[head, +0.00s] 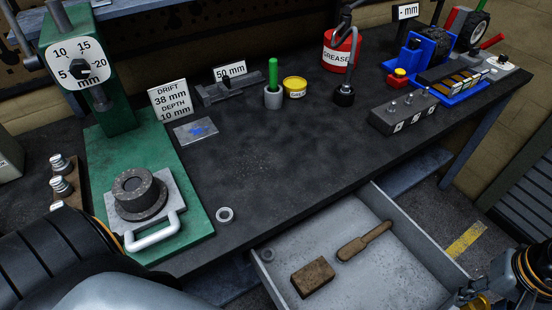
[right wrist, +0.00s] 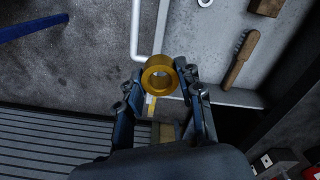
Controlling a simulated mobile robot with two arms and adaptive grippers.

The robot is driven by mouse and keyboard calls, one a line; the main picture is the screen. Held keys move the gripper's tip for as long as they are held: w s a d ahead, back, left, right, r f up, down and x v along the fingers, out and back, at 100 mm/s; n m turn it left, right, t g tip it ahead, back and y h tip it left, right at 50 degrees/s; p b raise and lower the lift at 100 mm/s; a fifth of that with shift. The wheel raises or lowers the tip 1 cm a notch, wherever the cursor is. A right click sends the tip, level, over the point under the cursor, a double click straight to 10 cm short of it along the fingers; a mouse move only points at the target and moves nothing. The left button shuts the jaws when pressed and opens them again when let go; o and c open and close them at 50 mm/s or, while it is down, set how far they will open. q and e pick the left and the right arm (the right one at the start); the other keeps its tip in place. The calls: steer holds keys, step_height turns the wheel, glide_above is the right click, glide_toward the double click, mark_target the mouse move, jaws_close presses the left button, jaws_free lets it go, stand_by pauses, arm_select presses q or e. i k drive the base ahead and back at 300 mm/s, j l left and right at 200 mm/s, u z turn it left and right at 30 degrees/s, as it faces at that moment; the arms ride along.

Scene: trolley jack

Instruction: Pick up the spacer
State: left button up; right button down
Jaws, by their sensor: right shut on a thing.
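A brass-coloured ring-shaped spacer (right wrist: 157,84) sits between the fingertips of my right gripper (right wrist: 160,88) in the right wrist view. The gripper is shut on it, and the ring's hole shows. In the head view my right gripper (head: 470,292) is at the bottom right corner, beside the open drawer, and a yellow bit of the spacer (head: 480,302) shows there at the picture's edge. My left arm comes in at the bottom left, but its gripper is not in view.
The open drawer (head: 345,285) holds a wooden block (head: 313,277), a brush (head: 365,241) and a grey ring (head: 268,255). A green press (head: 200,215) stands left on the dark bench (head: 270,160). A steel ring (head: 225,214) lies near the bench's front edge.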

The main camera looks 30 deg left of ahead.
mark_target(267, 250)
steer(key=j+u, duration=0.2)
steer(key=u, duration=0.25)
steer(key=j+u, duration=0.2)
steer(key=u, duration=0.25)
steer(key=j+u, duration=0.2)
steer(key=u, duration=0.25)
steer(key=i+j, duration=0.1)
